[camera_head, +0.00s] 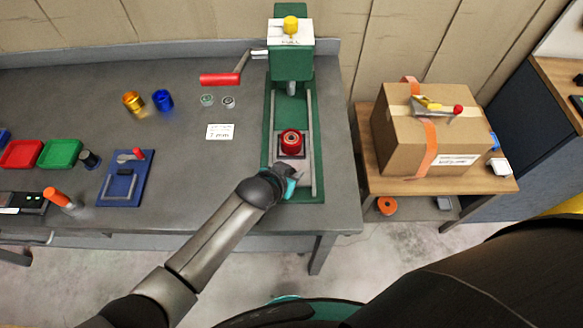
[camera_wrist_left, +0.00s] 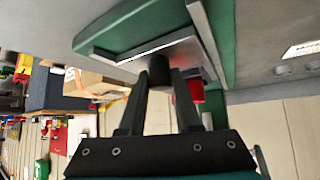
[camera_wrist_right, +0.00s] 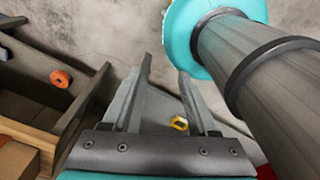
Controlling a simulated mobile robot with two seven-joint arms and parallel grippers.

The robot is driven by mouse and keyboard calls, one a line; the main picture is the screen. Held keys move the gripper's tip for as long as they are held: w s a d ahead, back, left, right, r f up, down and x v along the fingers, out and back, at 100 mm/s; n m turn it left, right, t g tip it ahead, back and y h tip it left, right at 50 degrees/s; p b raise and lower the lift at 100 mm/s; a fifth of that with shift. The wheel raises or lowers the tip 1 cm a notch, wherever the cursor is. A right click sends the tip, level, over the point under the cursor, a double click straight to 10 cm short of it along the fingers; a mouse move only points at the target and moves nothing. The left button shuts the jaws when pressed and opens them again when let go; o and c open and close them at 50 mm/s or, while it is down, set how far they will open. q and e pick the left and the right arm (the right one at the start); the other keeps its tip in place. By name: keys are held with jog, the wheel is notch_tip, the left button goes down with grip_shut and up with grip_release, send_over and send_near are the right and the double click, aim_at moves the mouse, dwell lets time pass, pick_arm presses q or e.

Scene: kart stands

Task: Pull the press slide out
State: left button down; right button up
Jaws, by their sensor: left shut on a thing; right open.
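The green press (camera_head: 293,70) stands on the grey workbench, with a yellow knob on top and a red-handled lever (camera_head: 222,79) to its left. Its slide (camera_head: 292,153) is a grey plate between two rails, bearing a red round part (camera_head: 291,140). My left gripper (camera_head: 291,179) is at the slide's front end. In the left wrist view, my left gripper (camera_wrist_left: 160,84) is shut on a black knob (camera_wrist_left: 159,68) at the slide's front. The red part (camera_wrist_left: 195,89) shows behind the fingers. My right gripper (camera_wrist_right: 164,72) is open and empty above the floor.
On the bench lie a gold cup (camera_head: 133,101), a blue cup (camera_head: 163,100), a white card (camera_head: 220,132), a blue fixture (camera_head: 124,183), and red and green trays. A cardboard box (camera_head: 425,120) stands on a side table to the right. Floor is clear before the bench.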

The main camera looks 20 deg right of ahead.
pick_arm(q)
jog(key=shift+s, duration=0.35)
jog(key=shift+f, duration=0.15)
jog(key=c, duration=1)
grip_release()
jog(key=shift+s, duration=0.1)
jog(key=o, duration=0.4)
jog(key=shift+a, duration=0.1)
jog(key=shift+s+a+r, duration=0.25)
jog(key=shift+r, duration=0.2)
jog(key=p+v, duration=0.3)
jog(key=v, duration=1.1)
